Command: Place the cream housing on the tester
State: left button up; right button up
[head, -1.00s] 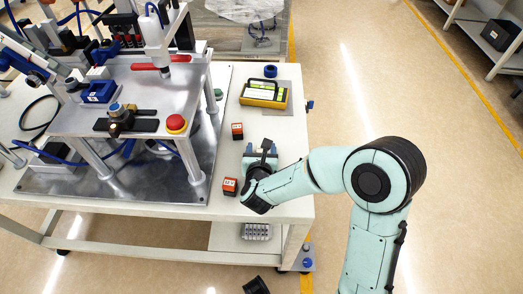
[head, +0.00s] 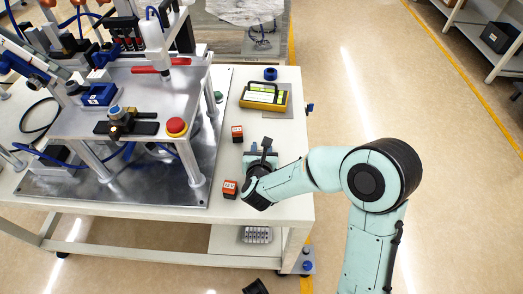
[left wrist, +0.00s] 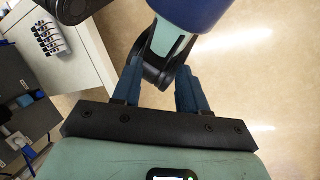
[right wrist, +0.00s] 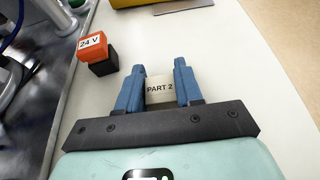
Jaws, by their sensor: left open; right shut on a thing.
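The cream housing (right wrist: 160,88), marked PART 2, is between the blue fingers of my right gripper (right wrist: 163,78), which is shut on it. In the head view my right gripper (head: 262,157) is over the white table's right part, and the housing cannot be made out there. The tester may be the yellow device with a lit screen (head: 264,97), which lies beyond my right gripper near the back of the table. Its yellow edge (right wrist: 130,3) shows at the top of the right wrist view. My left gripper (left wrist: 157,80) is open and empty.
An orange and black block marked 24 V (right wrist: 93,46) stands left of my right gripper. The head view shows two such blocks, one farther (head: 237,133) and one nearer (head: 230,189). A metal fixture with a red button (head: 177,126) fills the table's left. A blue ring (head: 270,72) lies behind.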

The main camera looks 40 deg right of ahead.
aim_at(261, 149)
pick_arm(q)
jog(key=shift+g, duration=0.4)
jog(key=r+p, duration=0.1)
jog(key=s+r+p, duration=0.1)
jog(key=p, duration=0.1)
jog(key=s+r+p, duration=0.1)
jog(key=r, duration=0.1)
jog(key=shift+p, duration=0.3)
pick_arm(e)
notch_tip(261, 149, up, 20)
jog(key=shift+f, duration=0.2)
